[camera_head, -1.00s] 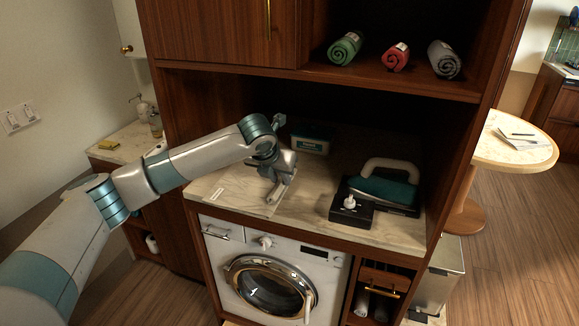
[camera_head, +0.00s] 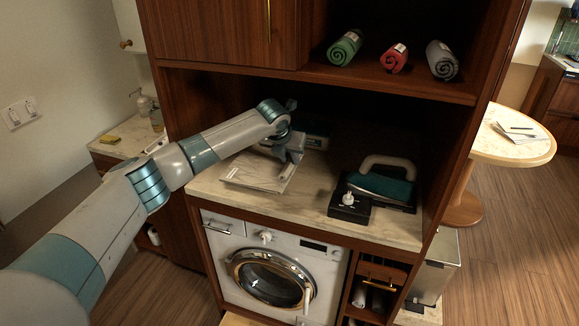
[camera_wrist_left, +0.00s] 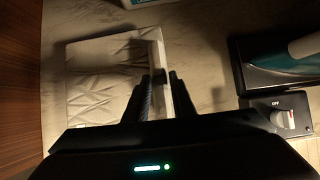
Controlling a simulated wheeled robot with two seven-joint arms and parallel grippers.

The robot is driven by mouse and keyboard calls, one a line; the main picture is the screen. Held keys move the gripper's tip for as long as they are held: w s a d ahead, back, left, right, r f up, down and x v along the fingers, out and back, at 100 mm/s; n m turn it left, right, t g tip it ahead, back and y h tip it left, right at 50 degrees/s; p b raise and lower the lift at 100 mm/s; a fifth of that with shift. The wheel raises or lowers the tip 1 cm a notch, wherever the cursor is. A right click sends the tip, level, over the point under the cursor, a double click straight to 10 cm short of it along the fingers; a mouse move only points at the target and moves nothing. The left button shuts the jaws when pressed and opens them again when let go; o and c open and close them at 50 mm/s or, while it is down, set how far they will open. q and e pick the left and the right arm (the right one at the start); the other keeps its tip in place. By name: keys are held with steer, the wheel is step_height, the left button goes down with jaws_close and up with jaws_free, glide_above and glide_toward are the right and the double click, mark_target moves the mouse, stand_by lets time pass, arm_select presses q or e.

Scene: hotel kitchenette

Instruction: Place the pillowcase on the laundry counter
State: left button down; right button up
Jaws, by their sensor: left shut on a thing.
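The pillowcase (camera_head: 256,173), a flat white folded cloth, lies on or just above the left part of the marble laundry counter (camera_head: 305,206). In the left wrist view the pillowcase (camera_wrist_left: 100,82) looks quilted, with a smooth strip along its right edge. My left gripper (camera_head: 289,158) is at this right edge, over the counter, and is shut on it. The left gripper's fingers (camera_wrist_left: 160,88) show dark against the cloth in the wrist view. I cannot tell whether the whole cloth touches the counter. My right gripper is not in view.
A teal iron (camera_head: 382,184) and a black box with a white knob (camera_head: 349,205) stand on the counter's right. A dark box (camera_head: 316,137) stands behind the gripper. A shelf with rolled towels (camera_head: 395,59) hangs above. A washing machine (camera_head: 270,277) sits below.

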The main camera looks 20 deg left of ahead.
arm_select(q)
steer(key=shift+f+p, duration=0.3)
steer(key=shift+p, duration=0.1)
steer(key=shift+f+p, duration=0.7)
steer(key=shift+f, duration=0.75)
steer(key=c, duration=1.5)
jaws_free()
steer(key=shift+r, duration=0.1)
steer(key=b+v, duration=0.3)
steer(key=v, duration=0.7)
steer(key=shift+s+r, duration=0.25)
steer(key=shift+s+r+b, duration=0.3)
steer(key=shift+r, duration=0.25)
